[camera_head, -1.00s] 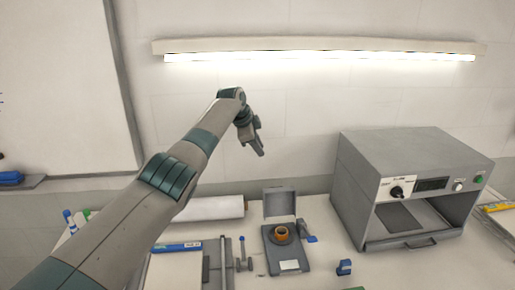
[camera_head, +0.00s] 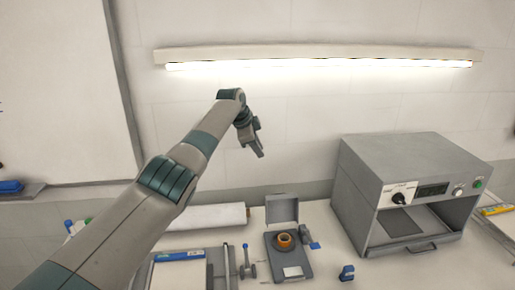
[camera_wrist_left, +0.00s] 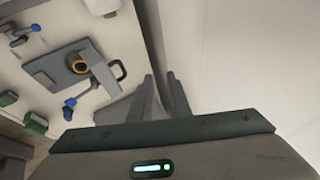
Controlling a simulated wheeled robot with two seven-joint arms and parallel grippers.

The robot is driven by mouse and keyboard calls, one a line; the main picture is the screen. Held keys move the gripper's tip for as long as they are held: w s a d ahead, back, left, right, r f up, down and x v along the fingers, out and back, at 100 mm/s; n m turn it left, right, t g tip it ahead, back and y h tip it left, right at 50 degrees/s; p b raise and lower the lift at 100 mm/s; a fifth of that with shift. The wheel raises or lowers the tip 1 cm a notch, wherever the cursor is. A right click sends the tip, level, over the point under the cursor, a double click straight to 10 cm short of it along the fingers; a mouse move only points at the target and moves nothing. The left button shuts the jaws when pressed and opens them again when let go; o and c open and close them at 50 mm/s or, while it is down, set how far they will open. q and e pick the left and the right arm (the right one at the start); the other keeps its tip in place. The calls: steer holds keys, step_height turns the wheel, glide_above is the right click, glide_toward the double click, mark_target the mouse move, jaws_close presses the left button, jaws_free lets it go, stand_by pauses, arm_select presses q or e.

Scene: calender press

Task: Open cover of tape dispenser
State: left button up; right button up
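The tape dispenser is a grey flat box (camera_head: 289,265) on the table with an orange tape roll (camera_head: 284,240) in it. Its grey cover (camera_head: 282,208) stands up at the back edge, raised off the box. The tape roll also shows at the left of the left wrist view (camera_wrist_left: 77,65). My left gripper (camera_head: 257,150) is in the air above and behind the dispenser, near the wall, and touches nothing. In the left wrist view its two fingers (camera_wrist_left: 161,78) stand apart with nothing between them. My right gripper is out of view.
A grey press (camera_head: 362,185) stands on the right. A white roll (camera_head: 207,217) lies at the back, left of the dispenser. A blue-edged board (camera_head: 179,256) lies at front left, and a small blue item (camera_head: 347,273) at front right. A lit lamp (camera_head: 320,63) is on the wall.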

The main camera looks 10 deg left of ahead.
arm_select(q)
steer(key=shift+a, duration=0.1)
steer(key=shift+r, duration=0.2)
steer(key=b+v, duration=0.8)
steer(key=v, duration=0.9)
steer(key=shift+a, duration=0.1)
